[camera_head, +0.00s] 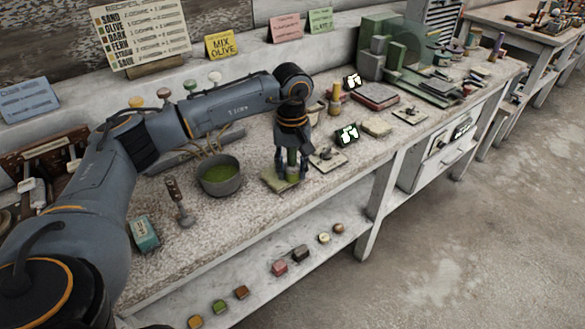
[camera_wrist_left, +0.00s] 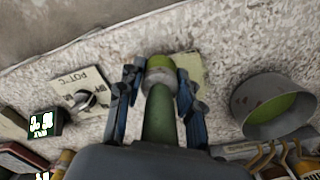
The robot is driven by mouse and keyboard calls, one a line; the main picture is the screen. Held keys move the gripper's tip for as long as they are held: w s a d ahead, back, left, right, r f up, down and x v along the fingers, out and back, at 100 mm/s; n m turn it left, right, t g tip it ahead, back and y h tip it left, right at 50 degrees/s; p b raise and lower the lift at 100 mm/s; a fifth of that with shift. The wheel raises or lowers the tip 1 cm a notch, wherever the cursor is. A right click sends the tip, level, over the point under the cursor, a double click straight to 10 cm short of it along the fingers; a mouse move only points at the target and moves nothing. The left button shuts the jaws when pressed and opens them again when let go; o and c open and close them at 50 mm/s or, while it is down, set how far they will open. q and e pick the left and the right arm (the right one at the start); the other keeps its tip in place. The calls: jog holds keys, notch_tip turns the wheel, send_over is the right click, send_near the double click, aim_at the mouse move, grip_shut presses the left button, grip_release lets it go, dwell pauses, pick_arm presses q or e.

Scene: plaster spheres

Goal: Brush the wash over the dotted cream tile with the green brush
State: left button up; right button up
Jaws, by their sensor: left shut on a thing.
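My left gripper (camera_head: 291,172) points down and is shut on the green brush (camera_head: 292,158), held upright between its fingers. The grey pot (camera_head: 220,187) of green wash stands left of the tile. My right gripper is out of view.
Speckled bench is clear before the pot.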

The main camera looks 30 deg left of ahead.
pick_arm(q)
jog(key=shift+w+a, duration=0.35)
jog(key=shift+a, duration=0.45)
jog(key=shift+w+a, duration=0.3)
jog(key=shift+a, duration=0.5)
jog(key=shift+d, duration=0.15)
jog(key=shift+s+d, duration=0.4)
jog(key=shift+d, duration=0.45)
jog(key=shift+s+d, duration=0.35)
jog(key=shift+d, duration=0.45)
jog(key=shift+w+a+b, duration=0.1)
jog(key=shift+w+a, duration=0.15)
jog(key=shift+a, duration=0.35)
jog(key=shift+w+a+b, duration=0.15)
jog(key=shift+w+a, duration=0.1)
jog(key=shift+a, duration=0.35)
jog(key=shift+w+a+b, duration=0.1)
jog(key=shift+w+a, duration=0.15)
jog(key=shift+a, duration=0.35)
jog(key=shift+d+r, duration=0.1)
jog(key=shift+s+d+r+p, duration=0.3)
jog(key=shift+d+r+p, duration=0.3)
jog(key=shift+d, duration=0.05)
jog(key=shift+s+d+r, duration=0.1)
jog(key=shift+d, duration=0.1)
